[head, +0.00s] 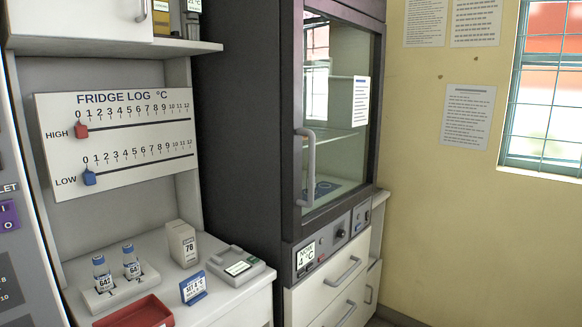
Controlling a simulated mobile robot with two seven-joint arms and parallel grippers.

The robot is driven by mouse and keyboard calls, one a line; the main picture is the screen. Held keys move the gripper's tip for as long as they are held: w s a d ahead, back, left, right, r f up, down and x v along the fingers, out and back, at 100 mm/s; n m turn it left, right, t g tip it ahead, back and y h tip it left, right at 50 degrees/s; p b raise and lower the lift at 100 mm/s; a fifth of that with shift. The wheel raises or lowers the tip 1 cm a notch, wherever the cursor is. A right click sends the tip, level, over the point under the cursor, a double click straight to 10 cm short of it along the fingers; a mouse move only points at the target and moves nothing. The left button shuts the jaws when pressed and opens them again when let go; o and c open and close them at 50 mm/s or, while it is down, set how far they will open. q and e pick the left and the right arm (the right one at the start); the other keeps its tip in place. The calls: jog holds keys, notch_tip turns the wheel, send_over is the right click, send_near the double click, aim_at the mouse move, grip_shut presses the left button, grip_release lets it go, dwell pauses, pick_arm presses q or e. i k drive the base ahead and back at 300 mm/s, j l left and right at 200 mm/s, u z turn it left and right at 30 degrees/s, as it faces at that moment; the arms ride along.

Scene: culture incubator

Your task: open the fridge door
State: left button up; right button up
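The fridge (290,150) is a tall dark cabinet in the middle of the head view. Its glass door (348,120) has a dark frame and looks shut. A grey vertical handle (309,165) sits on the left side of the door. Shelves show faintly through the glass, and a white printed label (361,101) is stuck on its right part. Below the door, a control panel carries a "Now 4 °C" display (306,259) and a dark knob. Neither of my grippers is in view.
A white counter left of the fridge holds two vials in a rack (121,290), a red tray (135,314), a small box (182,243), a blue-edged sign (193,287) and a grey device (236,265). A fridge log board (120,140) hangs above. White drawers (330,290) sit below the fridge door.

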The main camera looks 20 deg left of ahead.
aim_at(296, 227)
jog(key=i+l+u, duration=0.4)
jog(key=l, duration=0.3)
jog(key=i+l, duration=0.2)
jog(key=l, duration=0.2)
jog(key=i+l+u, duration=0.1)
jog(key=l, duration=0.25)
jog(key=i, duration=0.05)
